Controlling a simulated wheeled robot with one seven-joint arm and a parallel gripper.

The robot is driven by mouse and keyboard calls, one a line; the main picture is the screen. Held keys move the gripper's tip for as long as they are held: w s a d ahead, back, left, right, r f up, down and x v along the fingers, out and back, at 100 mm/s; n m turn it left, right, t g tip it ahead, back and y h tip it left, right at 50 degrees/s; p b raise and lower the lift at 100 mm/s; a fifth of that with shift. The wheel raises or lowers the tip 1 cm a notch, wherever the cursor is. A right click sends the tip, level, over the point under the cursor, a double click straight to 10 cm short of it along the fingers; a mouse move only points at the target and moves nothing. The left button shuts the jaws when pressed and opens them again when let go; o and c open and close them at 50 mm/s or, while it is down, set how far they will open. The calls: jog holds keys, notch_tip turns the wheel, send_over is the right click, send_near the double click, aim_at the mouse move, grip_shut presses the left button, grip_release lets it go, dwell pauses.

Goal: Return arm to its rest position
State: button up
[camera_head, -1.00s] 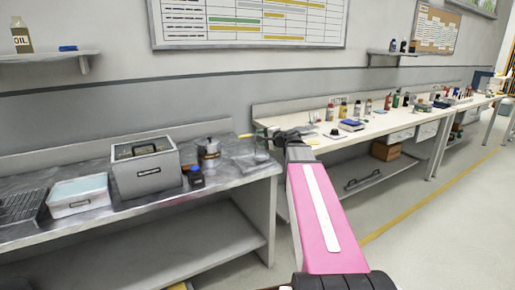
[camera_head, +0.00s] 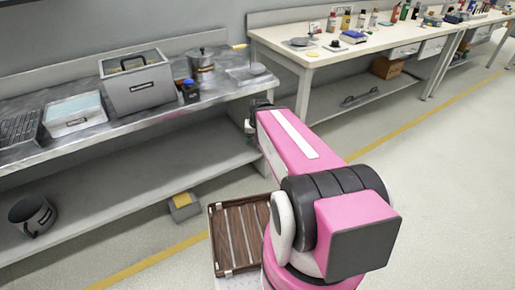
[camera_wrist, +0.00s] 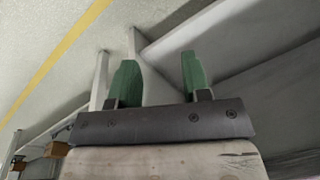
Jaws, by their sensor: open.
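My pink arm (camera_head: 300,150) reaches from the lower right of the head view toward the gap between the two benches. My gripper shows in the wrist view (camera_wrist: 158,78) with its two green fingers apart and nothing between them. In the head view the gripper itself is mostly hidden behind my arm, near the right end of the metal bench. The wrist view is tilted and shows floor, a yellow line and bench legs beyond the fingers.
The metal bench (camera_head: 150,125) holds a grey box (camera_head: 137,85), a white tray (camera_head: 75,115) and a pot (camera_head: 201,66). A bucket (camera_head: 32,215) stands on its lower shelf. A white bench (camera_head: 400,38) is at the back right. The floor at right (camera_head: 440,170) is clear.

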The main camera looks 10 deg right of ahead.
jog(key=shift+s+d+f+n+g+h, duration=0.15)
jog(key=shift+s+f+n+h, duration=0.15)
jog(key=shift+s, duration=0.2)
jog(key=shift+s+d+f+n+g+h, duration=0.1)
jog(key=shift+s+d+f+g+h, duration=0.1)
jog(key=shift+s+f, duration=0.25)
jog(key=shift+s+d+f+n+g+h, duration=0.15)
jog(key=shift+s+f+n+h, duration=0.1)
jog(key=shift+s, duration=0.35)
